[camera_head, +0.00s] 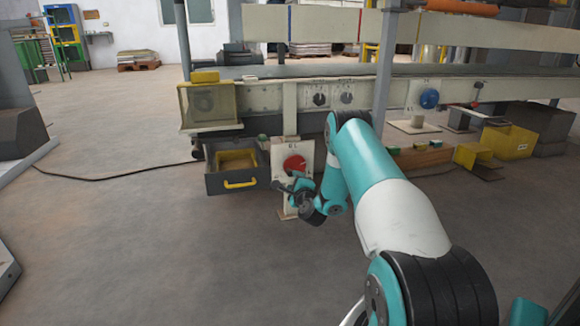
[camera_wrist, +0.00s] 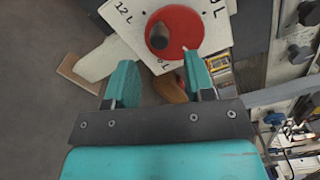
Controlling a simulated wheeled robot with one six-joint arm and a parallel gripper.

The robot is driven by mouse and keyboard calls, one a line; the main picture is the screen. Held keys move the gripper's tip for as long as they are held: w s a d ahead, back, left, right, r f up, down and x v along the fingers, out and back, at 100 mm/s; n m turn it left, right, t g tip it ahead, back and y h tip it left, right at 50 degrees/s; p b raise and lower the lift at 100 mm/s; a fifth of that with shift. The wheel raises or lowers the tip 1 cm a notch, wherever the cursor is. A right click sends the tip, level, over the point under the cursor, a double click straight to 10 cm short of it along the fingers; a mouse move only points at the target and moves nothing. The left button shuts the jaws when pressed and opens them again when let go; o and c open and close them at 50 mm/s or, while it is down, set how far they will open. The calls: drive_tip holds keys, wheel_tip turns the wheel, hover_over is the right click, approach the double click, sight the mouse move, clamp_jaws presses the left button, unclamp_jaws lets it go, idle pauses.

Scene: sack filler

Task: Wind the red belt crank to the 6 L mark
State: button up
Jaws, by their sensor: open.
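The red belt crank (camera_head: 294,162) is a round disc on a pale plate (camera_head: 306,150) below the conveyor. The plate shows a "12 L" mark (camera_wrist: 124,13) at upper left, the "6 L" mark (camera_wrist: 162,67) below the disc, partly hidden, and another litre mark at upper right. My gripper (camera_wrist: 158,58) is open and empty, its teal fingers spread just below the disc. The right fingertip overlaps the disc's lower edge; I cannot tell whether they touch.
An open dark drawer with a yellow handle (camera_head: 240,183) juts out left of the crank. A blue knob (camera_head: 428,98) sits farther right on the conveyor frame. Yellow boxes (camera_head: 507,141) stand at right. A cable (camera_head: 120,175) crosses the floor at left. The front-left floor is clear.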

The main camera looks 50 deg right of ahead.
sight(289, 170)
drive_tip(key=p+x, duration=0.1)
drive_tip(key=x, duration=0.4)
drive_tip(key=shift+w+d+f, duration=0.1)
drive_tip(key=shift+w, duration=0.3)
drive_tip(key=shift+w+d, duration=0.35)
drive_tip(key=shift+w, duration=0.2)
clamp_jaws()
drive_tip(key=shift+r+m+p, duration=0.5)
drive_tip(key=shift+m+p, duration=0.1)
drive_tip(key=shift+m, duration=0.9)
